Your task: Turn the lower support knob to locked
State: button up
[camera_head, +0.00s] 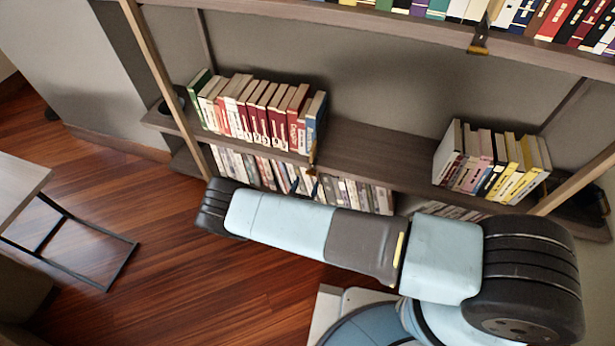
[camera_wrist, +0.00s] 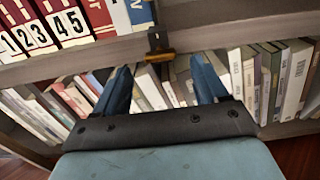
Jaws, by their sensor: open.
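The lower support knob (camera_wrist: 160,46) is a small dark fitting with a brass-coloured bar, on the front edge of the lower shelf. In the wrist view its bar lies roughly level. It also shows small in the head view (camera_head: 312,158). My gripper (camera_wrist: 161,64) is open, its two blue fingers spread either side of the knob, with the bar between and just beyond the tips. I see no contact. In the head view my gripper (camera_head: 305,186) is mostly hidden behind my arm. A similar upper knob (camera_head: 479,40) hangs at the upper shelf edge.
Books (camera_head: 255,110) stand on the lower shelf (camera_head: 365,150) left of its bare middle, with more books (camera_head: 492,165) at right. Another row (camera_head: 350,192) stands below, behind my fingers. Wooden uprights (camera_head: 165,75) flank the shelves. A table (camera_head: 20,185) stands at left on open floor.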

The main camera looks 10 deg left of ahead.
aim_at(310, 175)
jog(key=shift+w+d, duration=0.2)
jog(key=shift+w, duration=2.1)
jog(key=shift+c, duration=0.3)
